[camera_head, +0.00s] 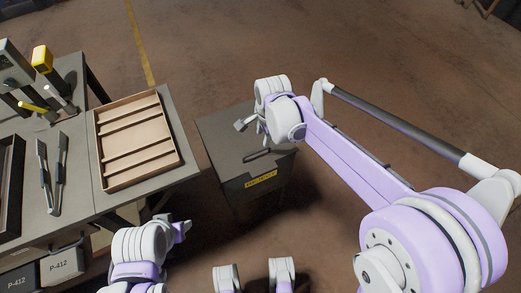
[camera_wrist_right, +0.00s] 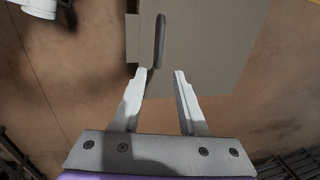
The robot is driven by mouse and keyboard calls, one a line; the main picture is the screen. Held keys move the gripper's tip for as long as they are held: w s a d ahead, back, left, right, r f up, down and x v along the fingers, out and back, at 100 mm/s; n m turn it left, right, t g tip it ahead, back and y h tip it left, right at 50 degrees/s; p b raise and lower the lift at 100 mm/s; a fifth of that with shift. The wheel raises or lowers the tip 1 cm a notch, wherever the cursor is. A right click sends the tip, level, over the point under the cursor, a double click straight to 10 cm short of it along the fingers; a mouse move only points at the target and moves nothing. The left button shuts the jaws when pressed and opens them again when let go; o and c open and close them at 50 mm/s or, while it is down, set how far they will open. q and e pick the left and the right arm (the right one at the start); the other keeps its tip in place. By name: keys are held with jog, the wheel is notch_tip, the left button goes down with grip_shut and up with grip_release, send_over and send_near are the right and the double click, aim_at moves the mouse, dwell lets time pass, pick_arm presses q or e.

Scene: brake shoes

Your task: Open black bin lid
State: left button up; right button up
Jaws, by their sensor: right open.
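The black bin (camera_head: 225,137) stands on the floor right of the workbench, with its flat lid down. A dark bar handle (camera_head: 257,154) sits on the lid. My right gripper (camera_head: 243,129) is over the lid, close to the handle. In the right wrist view, my right gripper (camera_wrist_right: 160,76) is open and empty. The handle (camera_wrist_right: 160,40) lies just ahead of the fingertips, its near end close to the left finger. I cannot tell the height gap. My left arm's end (camera_head: 182,229) shows low in the head view, its fingers unclear.
The workbench (camera_head: 185,128) at the left carries a wooden divided tray (camera_head: 137,138), tools and a yellow-topped device (camera_head: 42,59). Boxes marked P-412 (camera_head: 62,264) sit below it. A yellow label (camera_head: 261,179) is on the bin's front. Floor beyond the bin is clear.

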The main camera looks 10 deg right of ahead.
aim_at(260, 151)
jog(key=f, duration=0.3)
jog(key=w+f+b, duration=0.1)
jog(key=f, duration=0.3)
jog(key=w+f, duration=0.1)
jog(key=f, duration=0.2)
jog(key=shift+a+f+b, duration=0.15)
jog(key=shift+a+b, duration=0.25)
grip_shut()
dwell(0.9)
